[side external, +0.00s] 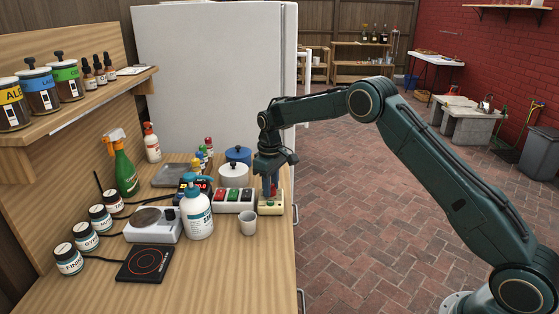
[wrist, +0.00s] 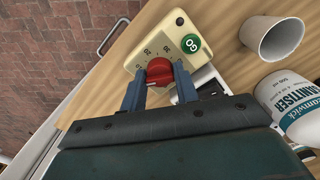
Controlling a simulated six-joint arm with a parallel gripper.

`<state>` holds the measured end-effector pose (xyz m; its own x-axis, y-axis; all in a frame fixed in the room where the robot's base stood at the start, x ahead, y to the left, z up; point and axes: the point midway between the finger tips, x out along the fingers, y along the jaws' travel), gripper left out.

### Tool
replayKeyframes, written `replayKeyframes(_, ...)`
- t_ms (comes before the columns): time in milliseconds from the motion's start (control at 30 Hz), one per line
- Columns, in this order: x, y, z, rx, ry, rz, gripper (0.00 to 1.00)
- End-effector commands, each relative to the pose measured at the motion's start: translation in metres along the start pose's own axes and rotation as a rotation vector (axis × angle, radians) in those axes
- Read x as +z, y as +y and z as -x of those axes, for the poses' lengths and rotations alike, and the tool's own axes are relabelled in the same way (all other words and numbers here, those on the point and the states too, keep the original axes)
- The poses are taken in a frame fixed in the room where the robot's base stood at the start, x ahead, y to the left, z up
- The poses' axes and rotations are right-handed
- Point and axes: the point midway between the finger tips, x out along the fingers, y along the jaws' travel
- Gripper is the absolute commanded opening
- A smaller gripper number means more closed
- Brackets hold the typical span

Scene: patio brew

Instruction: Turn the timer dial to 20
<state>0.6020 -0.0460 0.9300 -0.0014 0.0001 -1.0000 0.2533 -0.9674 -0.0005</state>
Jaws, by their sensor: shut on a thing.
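The timer is a cream box (wrist: 168,28) with a red dial (wrist: 160,71), a green GO button (wrist: 190,44) and printed numbers, with 10, 20 and 30 readable. My gripper (wrist: 159,74) is shut on the red dial, one blue finger on each side. A pale pointer mark shows at the dial's lower edge, on the side towards my gripper; its exact reading is unclear. In the side external view my gripper (side external: 270,187) points down onto the timer box (side external: 274,207) at the table's right edge, hiding most of the dial.
A white cup (side external: 247,224) stands just in front of the timer. A switch box (side external: 233,200) with red and green switches sits to its left. A sanitiser bottle (side external: 198,215) stands further left. The table edge is close on the right.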

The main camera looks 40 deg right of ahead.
Motion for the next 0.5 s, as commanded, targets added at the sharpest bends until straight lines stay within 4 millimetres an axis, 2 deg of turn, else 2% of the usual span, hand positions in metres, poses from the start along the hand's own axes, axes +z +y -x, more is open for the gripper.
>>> replayKeyframes(500,-0.0012,0.0000,0.0020,0.000,0.005,-0.490,0.07)
